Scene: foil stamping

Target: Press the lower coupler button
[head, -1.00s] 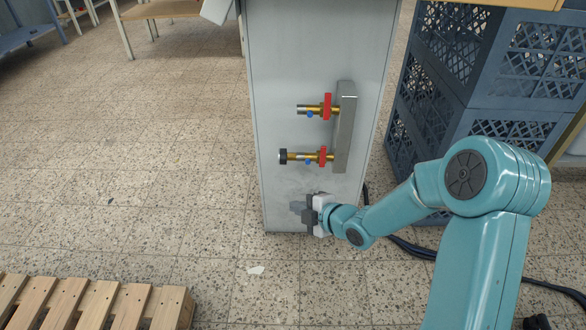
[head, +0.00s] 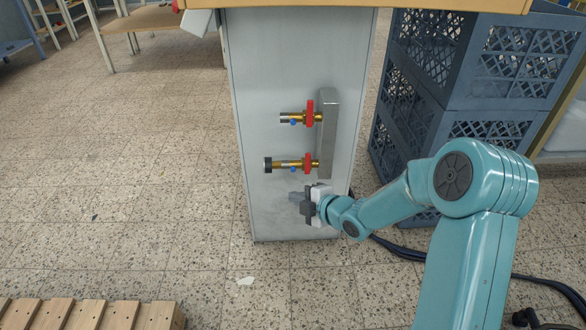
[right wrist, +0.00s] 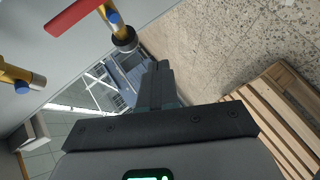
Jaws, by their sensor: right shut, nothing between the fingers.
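The lower coupler (head: 283,164) is a brass fitting with a black end and a red lever, on a grey manifold bar on the cabinet's side. Its small blue button (head: 294,171) is on the underside. In the right wrist view the blue button (right wrist: 113,17) is at the top, by the black end (right wrist: 124,39). The upper coupler (head: 287,117) has a silver end and its own blue button (head: 292,123). My right gripper (head: 297,197) is shut and empty, below the lower coupler and apart from it. Its shut fingers (right wrist: 156,85) show in the wrist view. My left gripper is not in view.
The grey cabinet (head: 285,60) stands under a wooden top. Blue crates (head: 440,60) are stacked to its right. Dark hoses (head: 400,249) lie on the floor behind my arm. A wooden pallet (head: 90,314) is at the lower left. The floor to the left is open.

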